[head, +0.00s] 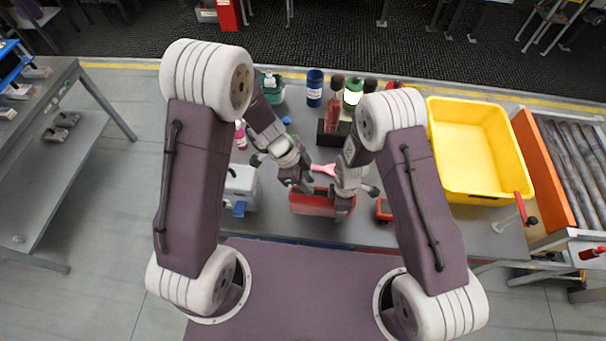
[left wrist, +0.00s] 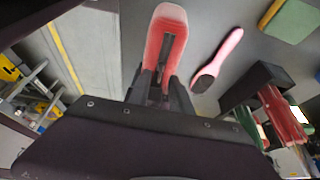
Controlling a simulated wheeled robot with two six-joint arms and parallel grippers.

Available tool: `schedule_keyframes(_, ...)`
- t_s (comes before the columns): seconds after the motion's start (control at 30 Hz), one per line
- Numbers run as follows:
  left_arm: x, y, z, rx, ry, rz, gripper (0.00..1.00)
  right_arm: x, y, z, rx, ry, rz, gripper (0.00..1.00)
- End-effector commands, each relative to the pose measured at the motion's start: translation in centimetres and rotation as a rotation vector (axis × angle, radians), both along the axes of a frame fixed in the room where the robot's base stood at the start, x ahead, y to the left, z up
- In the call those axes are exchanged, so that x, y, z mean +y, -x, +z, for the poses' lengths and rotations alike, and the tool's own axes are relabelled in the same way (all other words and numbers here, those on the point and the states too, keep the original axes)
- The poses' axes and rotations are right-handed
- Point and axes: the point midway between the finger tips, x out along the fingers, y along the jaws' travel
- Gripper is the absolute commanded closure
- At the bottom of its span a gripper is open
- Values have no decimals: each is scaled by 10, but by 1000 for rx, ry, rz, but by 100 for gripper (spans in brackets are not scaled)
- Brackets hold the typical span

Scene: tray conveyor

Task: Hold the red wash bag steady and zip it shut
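The red wash bag (head: 312,204) lies on the grey table in front of me. In the left wrist view the bag (left wrist: 168,20) runs away from the camera, with a long dark slot along its top that looks like an open mouth. My left gripper (head: 299,186) points down at the bag's left end. In the left wrist view its dark fingers (left wrist: 160,90) stand on either side of the near end; their contact is unclear. My right gripper (head: 345,205) is down at the bag's right end and covers part of it. Its fingertips are partly hidden. I cannot make out the zip slider.
A pink brush (head: 323,169) lies behind the bag, also in the left wrist view (left wrist: 220,58). A white box (head: 241,182) stands to the left. A dark holder (head: 327,136) with bottles is behind. A yellow bin (head: 470,196) stands to the right.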

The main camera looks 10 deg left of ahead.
Motion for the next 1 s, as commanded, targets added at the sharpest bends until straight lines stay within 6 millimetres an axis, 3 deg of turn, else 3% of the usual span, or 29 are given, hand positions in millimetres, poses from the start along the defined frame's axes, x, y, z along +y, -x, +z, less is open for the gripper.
schedule_keyframes(0.2,22,-2,53,-8,0,1,75,0,0,0,1,0,-1,92)
schedule_keyframes(0.4,37,-1,88,-4,0,1,75,0,0,0,1,0,0,92)
schedule_keyframes(0.77,41,0,97,0,-1,0,75,0,0,0,0,0,0,92)
schedule_keyframes(0.87,41,0,97,7,-1,17,100,0,0,0,0,0,0,92)
schedule_keyframes(1.0,40,0,97,91,0,219,100,0,0,0,0,0,0,92)
